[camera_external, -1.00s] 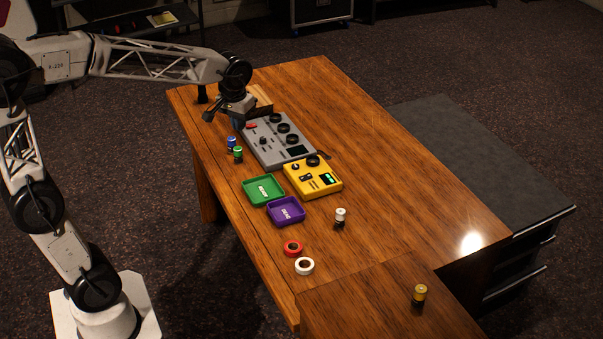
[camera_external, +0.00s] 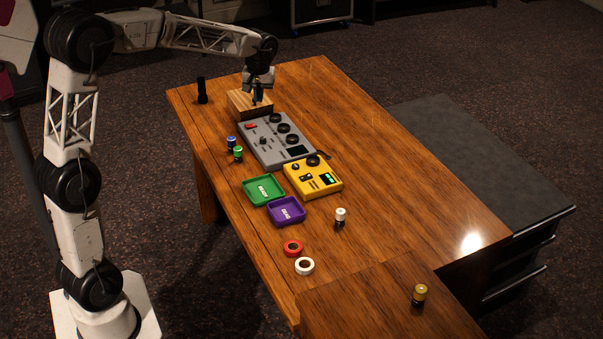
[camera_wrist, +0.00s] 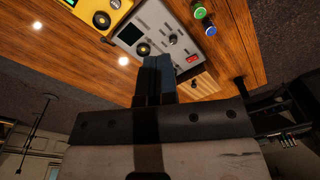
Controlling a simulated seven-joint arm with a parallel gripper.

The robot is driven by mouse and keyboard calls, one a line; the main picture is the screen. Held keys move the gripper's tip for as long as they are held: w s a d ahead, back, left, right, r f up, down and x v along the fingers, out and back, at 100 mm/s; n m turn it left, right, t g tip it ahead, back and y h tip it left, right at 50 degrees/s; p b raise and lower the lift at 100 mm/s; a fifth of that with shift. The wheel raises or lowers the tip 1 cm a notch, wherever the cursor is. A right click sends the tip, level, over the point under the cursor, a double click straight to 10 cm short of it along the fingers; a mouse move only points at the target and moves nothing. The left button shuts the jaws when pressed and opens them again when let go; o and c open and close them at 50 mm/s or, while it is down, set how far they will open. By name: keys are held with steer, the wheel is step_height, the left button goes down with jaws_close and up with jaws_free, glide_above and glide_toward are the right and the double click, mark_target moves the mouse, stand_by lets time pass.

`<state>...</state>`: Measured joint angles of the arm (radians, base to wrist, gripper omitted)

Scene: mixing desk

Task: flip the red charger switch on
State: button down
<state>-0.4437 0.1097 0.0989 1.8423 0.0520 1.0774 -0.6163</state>
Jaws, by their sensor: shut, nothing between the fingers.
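The red switch (camera_external: 250,126) sits at the far left corner of the grey box (camera_external: 268,153). I cannot tell which way it is flipped. My gripper (camera_external: 257,101) points down over the wooden block just behind the grey box, apart from the switch. Its fingers are shut and empty. In the wrist view the shut fingers (camera_wrist: 157,72) cover part of the scene beside the grey box (camera_wrist: 148,22), and the red switch (camera_wrist: 192,59) shows to their right.
The wooden block (camera_external: 240,101) stands behind the grey box. A black upright cylinder (camera_external: 202,92) is at the far left. Blue (camera_external: 231,142) and green (camera_external: 238,154) cylinders stand left of the box. A yellow device (camera_external: 313,178) and green tray (camera_external: 263,190) lie in front. The table's right side is clear.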

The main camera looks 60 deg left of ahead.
steer(key=w+a+f+n, duration=0.2)
steer(key=a+f, duration=0.1)
steer(key=a, duration=0.4)
steer(key=w+a+f+n, duration=0.1)
steer(key=w+a+f, duration=0.15)
steer(key=a, duration=0.35)
steer(key=n+g, duration=0.1)
steer(key=n, duration=0.2)
glide_above(250, 125)
step_height(250, 125, down, 7)
steer(key=shift+w+f+h, duration=0.2)
steer(key=shift+w+h, duration=0.1)
steer(key=shift+w, duration=0.1)
steer(key=shift+d+f, duration=0.1)
steer(key=f, duration=0.4)
steer(key=s+f, duration=0.1)
steer(key=f, duration=0.8)
steer(key=shift+s+f, duration=0.35)
steer(key=shift+s+f, duration=0.1)
steer(key=shift+f, duration=0.1)
steer(key=shift+w+r, duration=0.3)
steer(key=shift+w, duration=0.4)
